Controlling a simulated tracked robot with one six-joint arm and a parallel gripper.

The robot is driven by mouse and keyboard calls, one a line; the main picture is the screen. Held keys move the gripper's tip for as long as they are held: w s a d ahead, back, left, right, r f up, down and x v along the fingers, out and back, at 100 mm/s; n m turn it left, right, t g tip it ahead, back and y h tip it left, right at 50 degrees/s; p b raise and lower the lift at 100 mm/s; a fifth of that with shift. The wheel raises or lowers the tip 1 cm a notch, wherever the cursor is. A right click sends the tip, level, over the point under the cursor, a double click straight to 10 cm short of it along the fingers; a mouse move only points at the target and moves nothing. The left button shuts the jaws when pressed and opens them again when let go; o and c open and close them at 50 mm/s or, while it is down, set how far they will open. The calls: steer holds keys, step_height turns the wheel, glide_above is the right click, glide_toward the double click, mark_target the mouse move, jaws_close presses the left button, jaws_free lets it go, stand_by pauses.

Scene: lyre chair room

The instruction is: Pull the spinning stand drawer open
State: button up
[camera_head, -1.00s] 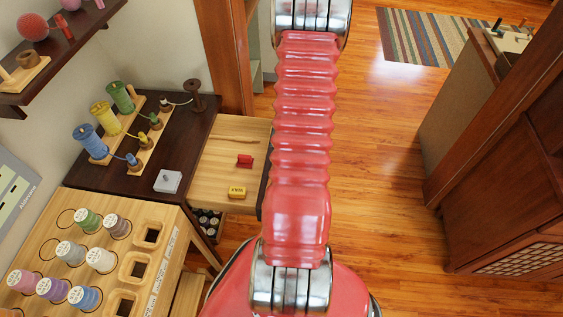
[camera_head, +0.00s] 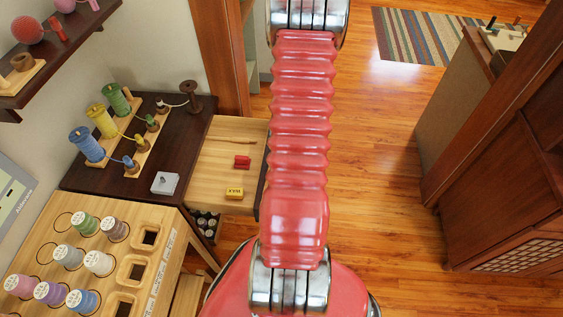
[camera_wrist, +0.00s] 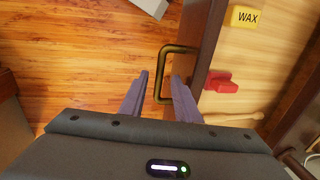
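The spinning stand is the dark wood table (camera_head: 95,179) at left in the head view. Its drawer (camera_head: 211,190) stands out to the right, showing a pale wood inside. In the wrist view the dark drawer front (camera_wrist: 207,62) has a brass loop handle (camera_wrist: 159,62). My gripper (camera_wrist: 160,76) is at this handle, its two purple-grey fingers apart on either side of the handle's outer bar. Gaps show between bar and fingers, so the gripper looks open. In the head view my red arm hides the handle and gripper.
The drawer holds a yellow WAX block (camera_head: 235,193), a red piece (camera_head: 242,161) and a thin wooden stick (camera_head: 235,142). Spools stand on the stand's top and on a pale wooden rack (camera_head: 130,246). Wooden floor (camera_head: 375,180) is clear to the right, up to a dark cabinet (camera_head: 510,190).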

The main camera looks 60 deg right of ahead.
step_height(320, 180, up, 12)
steer(key=s, duration=0.2)
steer(key=shift+d, duration=0.45)
steer(key=shift+s+r, duration=0.1)
stand_by(0.4)
steer(key=w+a+r+n+t, duration=0.1)
steer(key=a+r+n, duration=0.3)
steer(key=a+r, duration=0.4)
steer(key=w+a+r+n+t, duration=0.1)
steer(key=a+r+n, duration=0.4)
steer(key=a, duration=1.3)
steer(key=w+a+r+n+t, duration=0.1)
steer(key=w+a+r+n, duration=0.2)
steer(key=a+r, duration=0.9)
steer(key=shift+w+a+n+t+h, duration=0.35)
steer(key=shift+a+n+t+h, duration=0.1)
steer(key=shift+n, duration=0.25)
